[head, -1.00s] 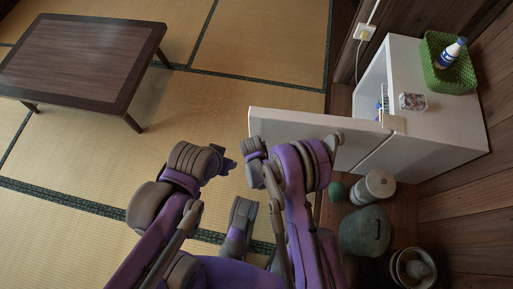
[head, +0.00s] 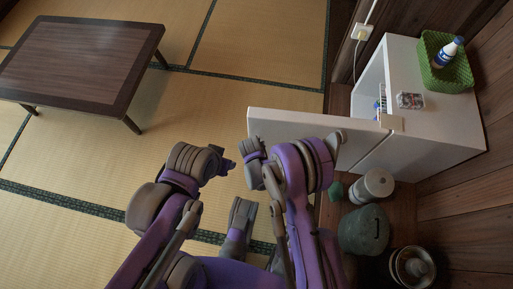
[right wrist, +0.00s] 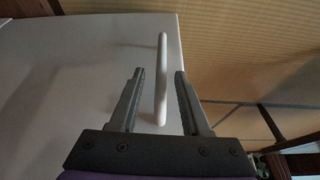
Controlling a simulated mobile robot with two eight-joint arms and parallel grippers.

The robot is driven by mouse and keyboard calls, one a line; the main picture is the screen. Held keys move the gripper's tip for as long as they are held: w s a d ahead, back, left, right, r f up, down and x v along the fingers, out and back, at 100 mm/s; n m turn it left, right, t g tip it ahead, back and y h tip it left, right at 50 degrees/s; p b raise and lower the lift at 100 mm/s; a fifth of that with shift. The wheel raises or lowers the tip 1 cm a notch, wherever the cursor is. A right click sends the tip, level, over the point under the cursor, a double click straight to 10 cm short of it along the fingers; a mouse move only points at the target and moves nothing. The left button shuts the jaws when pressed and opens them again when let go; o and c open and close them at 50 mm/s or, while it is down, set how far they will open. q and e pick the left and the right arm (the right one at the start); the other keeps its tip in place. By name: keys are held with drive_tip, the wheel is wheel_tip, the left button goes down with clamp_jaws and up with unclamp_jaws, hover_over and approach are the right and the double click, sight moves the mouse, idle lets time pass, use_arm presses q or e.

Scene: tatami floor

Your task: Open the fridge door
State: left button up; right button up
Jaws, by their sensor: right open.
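The white fridge (head: 430,125) stands at the right in the head view. Its door (head: 285,122) is swung out to the left, standing well away from the body. In the right wrist view the pale door face (right wrist: 75,80) fills the left side, with a slim white bar handle (right wrist: 162,75) near its edge. My right gripper (right wrist: 158,92) is open, one finger on each side of the handle's lower end, with gaps visible. In the head view it is near the door's free end, mostly hidden by my arm. My left gripper (head: 228,165) is left of it, its jaws unclear.
A green basket (head: 445,62) with a bottle (head: 448,52) and a small patterned box (head: 410,100) sit on the fridge. A low table (head: 85,60) is upper left; tatami between is clear.

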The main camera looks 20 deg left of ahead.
drive_tip(key=p+v, duration=0.2)
drive_tip(key=v, duration=0.6)
drive_tip(key=shift+s+r, duration=0.15)
drive_tip(key=shift+r, duration=0.2)
